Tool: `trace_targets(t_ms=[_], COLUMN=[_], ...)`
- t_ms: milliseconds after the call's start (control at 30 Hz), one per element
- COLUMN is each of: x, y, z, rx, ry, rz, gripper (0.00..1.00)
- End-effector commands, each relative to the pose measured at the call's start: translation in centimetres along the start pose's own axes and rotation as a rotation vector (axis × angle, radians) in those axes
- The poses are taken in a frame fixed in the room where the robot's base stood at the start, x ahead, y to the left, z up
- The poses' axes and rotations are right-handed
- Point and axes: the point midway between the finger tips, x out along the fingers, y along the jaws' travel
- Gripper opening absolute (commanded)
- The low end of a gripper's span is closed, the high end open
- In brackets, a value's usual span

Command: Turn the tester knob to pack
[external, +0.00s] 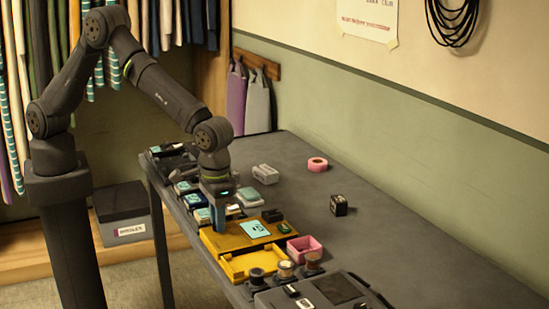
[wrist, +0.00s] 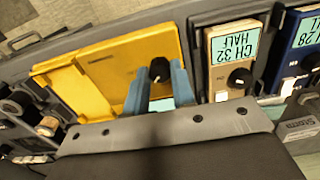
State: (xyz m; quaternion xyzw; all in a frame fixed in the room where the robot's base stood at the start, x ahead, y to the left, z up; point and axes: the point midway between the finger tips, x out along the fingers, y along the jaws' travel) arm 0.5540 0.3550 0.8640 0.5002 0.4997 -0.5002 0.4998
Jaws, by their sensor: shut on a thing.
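The tester is a yellow box (external: 232,242) near the table's front edge, with a pale blue screen (external: 254,229) on top. In the wrist view its yellow body (wrist: 118,66) lies under the fingers. A black knob (wrist: 159,68) with a light pointer mark sits between the two blue fingertips. My gripper (wrist: 160,80) is shut on this knob from above. In the external view my gripper (external: 218,225) points down at the tester's left part and hides the knob. The screen is mostly covered in the wrist view, so its text cannot be read.
A yellow tray (external: 252,264) adjoins the tester. A tan unit reading "CH 32 HALF" (wrist: 234,52) and a blue unit (wrist: 296,45) stand close beside it in the wrist view. A pink bin (external: 304,248) sits to the right. The table's far right is mostly clear.

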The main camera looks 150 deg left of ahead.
Motion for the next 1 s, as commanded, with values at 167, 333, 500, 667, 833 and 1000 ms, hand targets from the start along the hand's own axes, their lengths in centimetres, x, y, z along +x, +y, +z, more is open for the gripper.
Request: trace_targets(t_ms=[167,333,500,667,833,1000], x=[0.0,0.0,0.0,-1.2,-4.5,-8.7], y=[0.0,0.0,0.0,0.1,0.1,0.1], z=[0.0,0.0,0.0,0.0,-0.1,0.0], rx=[0.000,-0.001,-0.001,-0.001,-0.001,-0.001], ry=[0.000,0.000,0.000,0.001,0.003,0.002], rz=[0.000,0.000,0.000,0.002,0.004,0.004], gripper=[0.31,0.45,0.45,0.45,0.45,0.45])
